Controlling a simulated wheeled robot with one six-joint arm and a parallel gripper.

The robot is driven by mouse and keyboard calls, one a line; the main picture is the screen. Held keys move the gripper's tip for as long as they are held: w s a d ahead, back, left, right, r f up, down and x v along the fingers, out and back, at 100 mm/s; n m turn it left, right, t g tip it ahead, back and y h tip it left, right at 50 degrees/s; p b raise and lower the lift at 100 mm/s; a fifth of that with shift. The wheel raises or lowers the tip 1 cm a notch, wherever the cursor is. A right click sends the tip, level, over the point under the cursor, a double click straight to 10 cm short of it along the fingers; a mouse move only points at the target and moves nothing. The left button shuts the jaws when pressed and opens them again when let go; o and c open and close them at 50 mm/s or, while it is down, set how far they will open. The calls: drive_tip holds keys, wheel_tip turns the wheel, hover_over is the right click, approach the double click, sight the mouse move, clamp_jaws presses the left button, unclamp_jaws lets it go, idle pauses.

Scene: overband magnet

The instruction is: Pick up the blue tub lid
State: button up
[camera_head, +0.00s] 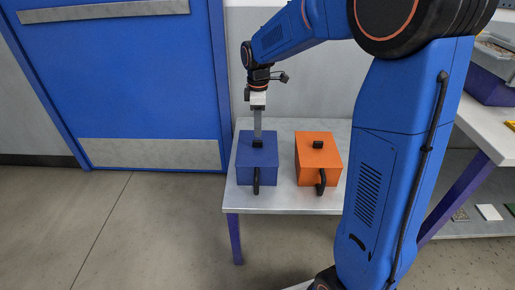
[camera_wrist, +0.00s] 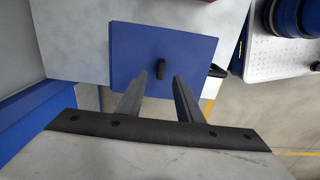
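The blue tub (camera_head: 257,178) stands on the left of a small light table, with a black handle on its front. Its flat blue lid (camera_head: 245,153) is on top, with a small black knob (camera_head: 257,144). In the wrist view, the blue lid (camera_wrist: 135,50) fills the upper middle and its knob (camera_wrist: 161,69) shows just past and between my fingertips. My gripper (camera_head: 258,136) points straight down over the lid, very close to the knob. In the wrist view, my gripper (camera_wrist: 160,76) has its two fingers apart with nothing between them. Whether the fingertips touch the lid cannot be told.
An orange tub (camera_head: 310,165) with its own black knob and handle stands close to the right on the same table (camera_head: 283,205). A blue door (camera_head: 120,85) is at the left. A shelf unit with a bin (camera_head: 490,85) is at the far right. The floor at the left is clear.

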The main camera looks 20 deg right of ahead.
sight(258, 145)
drive_tip(key=shift+s+a+f, duration=0.1)
drive_tip(key=shift+a+f, duration=0.05)
drive_tip(key=shift+f, duration=2.7)
clamp_jaws()
